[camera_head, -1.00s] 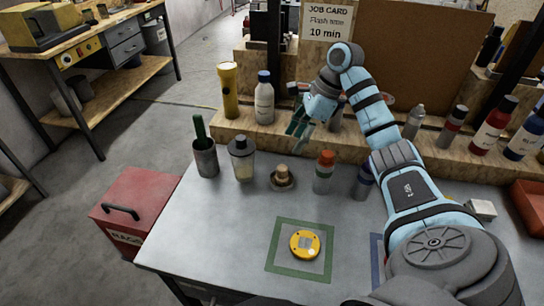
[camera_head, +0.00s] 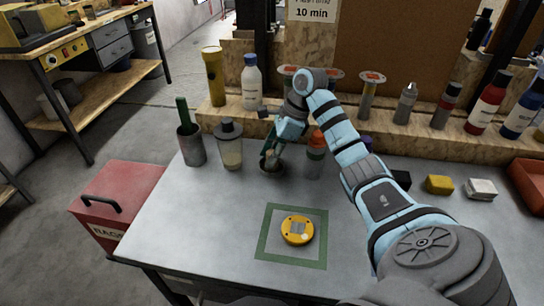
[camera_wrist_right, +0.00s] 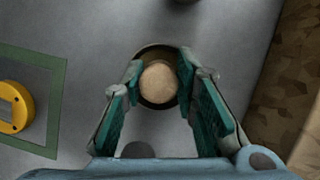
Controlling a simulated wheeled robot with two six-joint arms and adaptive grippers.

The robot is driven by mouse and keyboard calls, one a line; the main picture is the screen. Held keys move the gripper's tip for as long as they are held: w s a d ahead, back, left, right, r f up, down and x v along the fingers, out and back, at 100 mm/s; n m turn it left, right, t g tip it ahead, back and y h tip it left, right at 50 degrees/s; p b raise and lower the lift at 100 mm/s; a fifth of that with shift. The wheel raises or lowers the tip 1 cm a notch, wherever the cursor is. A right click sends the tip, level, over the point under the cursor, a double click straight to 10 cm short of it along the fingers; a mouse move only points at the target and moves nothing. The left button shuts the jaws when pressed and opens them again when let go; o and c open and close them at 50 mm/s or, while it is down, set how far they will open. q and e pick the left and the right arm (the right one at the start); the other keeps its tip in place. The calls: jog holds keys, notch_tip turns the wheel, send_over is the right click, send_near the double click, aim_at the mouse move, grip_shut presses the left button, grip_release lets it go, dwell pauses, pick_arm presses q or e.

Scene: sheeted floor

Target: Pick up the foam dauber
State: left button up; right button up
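The foam dauber (camera_wrist_right: 158,84) shows a round tan top in the right wrist view, standing in a dark round dish (camera_wrist_right: 150,52). In the head view the dauber is mostly hidden by my right gripper (camera_head: 270,158), which points down at it. In the right wrist view my right gripper's teal fingers (camera_wrist_right: 160,75) are spread, one on each side of the tan top. The fingertips are close to it, but I cannot tell whether they touch. My left gripper is not in view.
An orange-capped bottle (camera_head: 315,155) stands close right of the gripper. A grey-capped jar (camera_head: 229,145) and a cup with a green handle (camera_head: 190,145) stand left. A yellow round object (camera_head: 297,230) lies in a green square (camera_head: 265,245). A wooden shelf with bottles runs behind.

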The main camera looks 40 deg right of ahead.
aim_at(272, 151)
jog(key=c, duration=0.4)
jog(key=shift+r, duration=0.5)
notch_tip(272, 151, up, 6)
jog(key=p, duration=0.4)
jog(key=shift+r, duration=0.15)
notch_tip(272, 151, up, 13)
jog(key=p, duration=1.3)
